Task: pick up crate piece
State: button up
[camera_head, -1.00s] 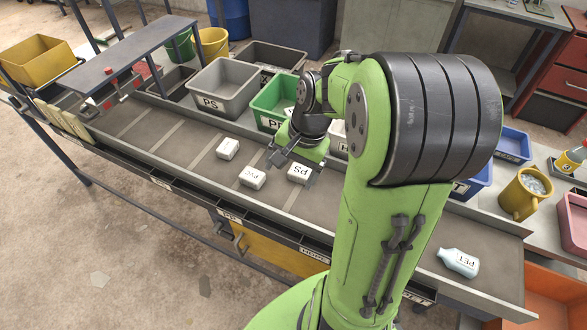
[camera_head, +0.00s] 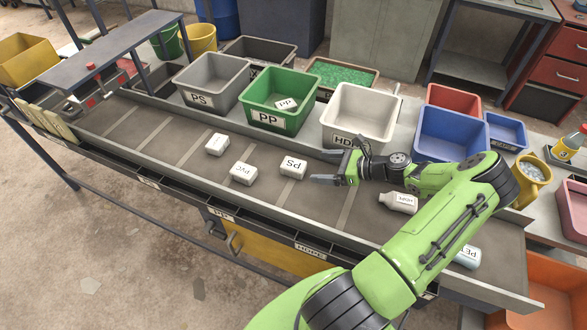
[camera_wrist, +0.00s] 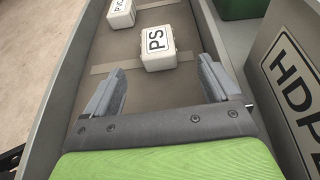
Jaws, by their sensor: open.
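No piece reads "crate"; I cannot tell which one bears that name. A white block marked PS (camera_head: 293,168) lies on the belt; it also shows in the wrist view (camera_wrist: 158,48), ahead of and between the finger lines. A white block marked PVC (camera_head: 243,173) lies to its left, also at the top of the wrist view (camera_wrist: 121,12). A third white block (camera_head: 217,144) lies farther back; its label is not readable. My gripper (camera_head: 325,167) is open and empty, low over the belt just right of the PS block, fingers pointing at it, apart from it.
Behind the belt stand a grey PS bin (camera_head: 212,102), a green PP bin (camera_head: 267,120) with a block inside, and a white HDPE bin (camera_head: 345,139). An HDPE bottle (camera_head: 398,202) lies near my arm, a PET bottle (camera_head: 467,257) at the belt's right end.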

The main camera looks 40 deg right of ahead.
aim_at(303, 167)
jog(key=x, duration=0.8)
jog(key=shift+w+a+f+b, duration=0.1)
jog(key=shift+a+f+b, duration=0.05)
jog(key=shift+a+b, duration=0.15)
jog(key=shift+c, duration=0.3)
jog(key=c, duration=1)
notch_tip(303, 167, up, 10)
jog(key=shift+r+p, duration=0.1)
jog(key=shift+p, duration=0.85)
